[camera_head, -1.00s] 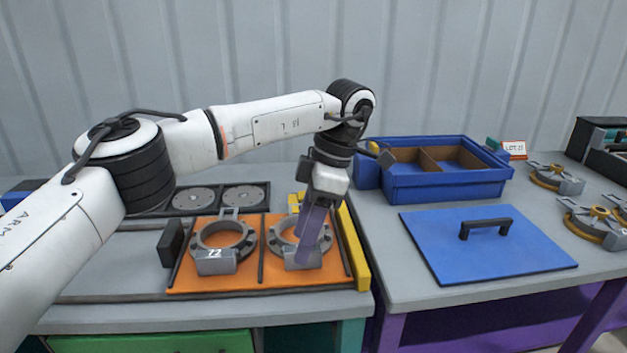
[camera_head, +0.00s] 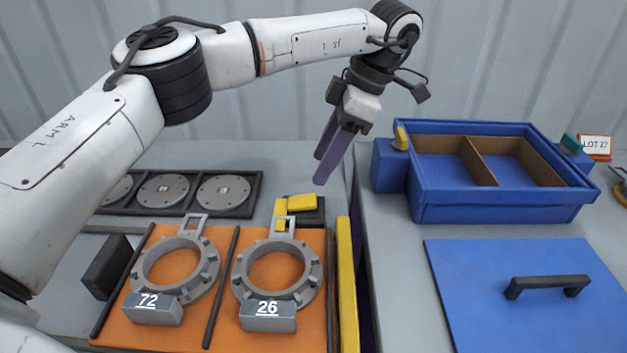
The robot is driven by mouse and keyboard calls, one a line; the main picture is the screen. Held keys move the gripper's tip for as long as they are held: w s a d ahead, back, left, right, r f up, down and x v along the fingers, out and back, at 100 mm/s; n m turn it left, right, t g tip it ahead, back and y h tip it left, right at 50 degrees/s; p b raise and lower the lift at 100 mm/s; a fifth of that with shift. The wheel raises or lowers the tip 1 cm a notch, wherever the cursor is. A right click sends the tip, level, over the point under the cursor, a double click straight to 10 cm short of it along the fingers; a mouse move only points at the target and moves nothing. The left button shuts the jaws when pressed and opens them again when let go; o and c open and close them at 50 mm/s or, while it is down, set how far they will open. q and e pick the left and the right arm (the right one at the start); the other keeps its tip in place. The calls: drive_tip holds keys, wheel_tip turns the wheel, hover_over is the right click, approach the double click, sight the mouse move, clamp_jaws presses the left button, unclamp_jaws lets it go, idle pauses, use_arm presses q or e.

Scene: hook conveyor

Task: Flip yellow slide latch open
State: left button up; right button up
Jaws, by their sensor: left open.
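A yellow latch-like block (camera_head: 301,203) sits on a black base at the back right of the orange fixture. A smaller yellow tab (camera_head: 281,225) beside it lies at the loop of the grey ring marked 26 (camera_head: 310,285). I cannot tell its latch position. Another yellow piece (camera_head: 401,139) stands upright on the left end of the blue box. My left gripper (camera_head: 320,169) has purple fingers, is open and empty, and hangs above and right of the yellow block, apart from it. My right gripper is not in view.
The orange fixture (camera_head: 222,310) also holds the ring marked 72 (camera_head: 212,270). A yellow rail (camera_head: 347,290) edges it. The blue divided box (camera_head: 495,215) and a blue lid with black handle (camera_head: 470,270) are on the right. Grey discs (camera_head: 165,190) lie behind left.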

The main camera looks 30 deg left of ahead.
sight(304, 200)
use_arm(q)
drive_tip(key=x, duration=0.3)
drive_tip(key=shift+s+a+f, duration=0.15)
drive_tip(key=shift+s+f, duration=0.05)
drive_tip(key=shift+s, duration=0.05)
drive_tip(key=x, duration=0.4)
drive_tip(key=shift+f, duration=0.45)
drive_tip(key=shift+a+f, duration=0.15)
drive_tip(key=shift+f, duration=0.15)
drive_tip(key=c, duration=1)
drive_tip(key=shift+g+y+p, duration=0.3)
drive_tip(key=shift+y+p, duration=0.2)
drive_tip(key=shift+p, duration=0.05)
drive_tip(key=shift+c, duration=0.2)
drive_tip(key=shift+w+d+f+g+y, duration=0.2)
drive_tip(key=shift+d+g+y, duration=0.15)
drive_tip(key=shift+y, duration=0.35)
drive_tip(key=shift+d+g+y+b, duration=0.15)
drive_tip(key=shift+g+y+b, duration=0.2)
drive_tip(key=shift+y, duration=0.35)
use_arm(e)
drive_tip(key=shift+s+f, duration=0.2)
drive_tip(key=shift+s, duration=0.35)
